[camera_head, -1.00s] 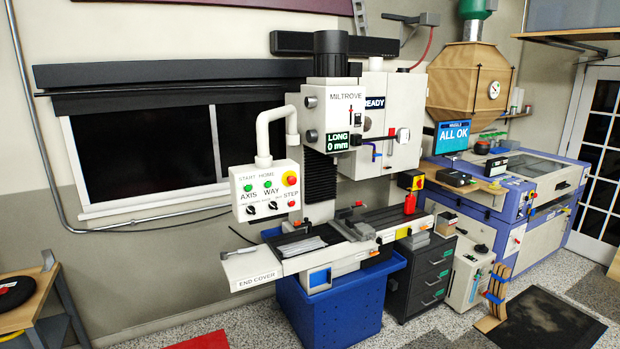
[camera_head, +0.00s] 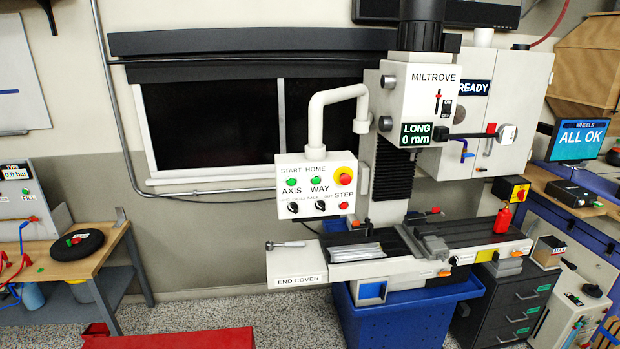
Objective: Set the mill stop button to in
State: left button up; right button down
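The mill (camera_head: 418,120), marked MILTROVE, stands right of centre over a blue base. Its white control panel (camera_head: 302,201) hangs from a bent white pipe on the left of the machine. A large red button on a yellow surround, the likely stop button (camera_head: 344,177), sits at the panel's upper right. Whether it is pressed in or out is too small to tell. A smaller red STEP button (camera_head: 344,205) sits below it. Neither of my grippers is in view.
A red object (camera_head: 170,340) lies low in front, left of the mill. A workbench (camera_head: 75,265) with a black disc (camera_head: 77,245) stands at the left. A drawer cabinet (camera_head: 505,300) stands right of the blue base. Speckled floor is open before the window wall.

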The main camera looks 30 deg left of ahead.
aim_at(345, 180)
jog(key=u, duration=0.9)
jog(key=i, duration=0.85)
jog(key=u, duration=0.9)
